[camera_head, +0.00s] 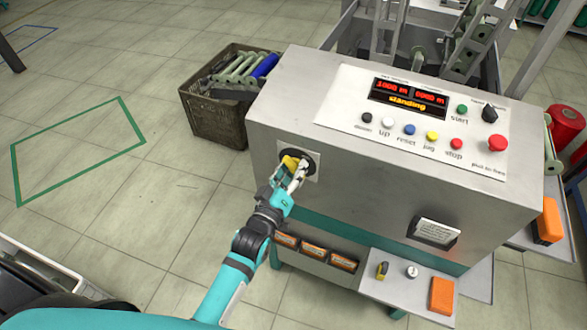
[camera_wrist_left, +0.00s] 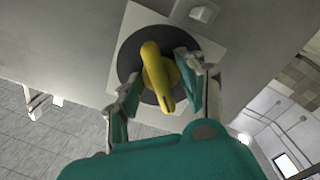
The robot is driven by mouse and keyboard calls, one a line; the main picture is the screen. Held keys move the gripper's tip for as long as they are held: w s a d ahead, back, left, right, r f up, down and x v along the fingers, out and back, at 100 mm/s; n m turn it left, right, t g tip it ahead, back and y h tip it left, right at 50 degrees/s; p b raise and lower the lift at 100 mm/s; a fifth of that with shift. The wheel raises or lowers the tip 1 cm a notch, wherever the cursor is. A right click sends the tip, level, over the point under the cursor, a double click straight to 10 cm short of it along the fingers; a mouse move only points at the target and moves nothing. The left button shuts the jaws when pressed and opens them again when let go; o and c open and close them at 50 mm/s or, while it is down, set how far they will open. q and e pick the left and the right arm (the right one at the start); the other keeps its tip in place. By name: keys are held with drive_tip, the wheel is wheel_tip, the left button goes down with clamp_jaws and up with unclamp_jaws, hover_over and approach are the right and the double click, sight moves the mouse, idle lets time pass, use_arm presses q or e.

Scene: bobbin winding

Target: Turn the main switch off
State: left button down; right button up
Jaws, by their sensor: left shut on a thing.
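The main switch (camera_head: 290,162) is a yellow rotary handle on a black round plate with a pale square surround, on the front left face of the grey machine. In the left wrist view the yellow handle (camera_wrist_left: 154,66) stands nearly upright, its lower end tilted a little to the right, on the dark disc (camera_wrist_left: 130,58). My left gripper (camera_head: 295,176) reaches up to the switch and is shut on the handle, with one finger on each side in the wrist view (camera_wrist_left: 158,84). The fingers partly hide the plate. My right gripper is not in view.
The machine's panel (camera_head: 345,112) carries several coloured buttons, a black knob, a red push button (camera_head: 498,143) and a display reading "standing". A crate of bobbins (camera_head: 215,122) stands left of the machine. A small shelf (camera_head: 405,293) juts out below. Open floor lies left.

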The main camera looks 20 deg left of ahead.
use_arm(q)
drive_tip(key=shift+a+n+p, duration=0.1)
drive_tip(key=shift+n+p, duration=0.2)
drive_tip(key=shift+n, duration=1.4)
drive_tip(key=shift+n+p, duration=0.3)
drive_tip(key=shift+n, duration=0.6)
drive_tip(key=shift+f+n, duration=0.1)
drive_tip(key=shift+n, duration=0.9)
drive_tip(key=c, duration=0.6)
unclamp_jaws()
drive_tip(key=o, duration=0.3)
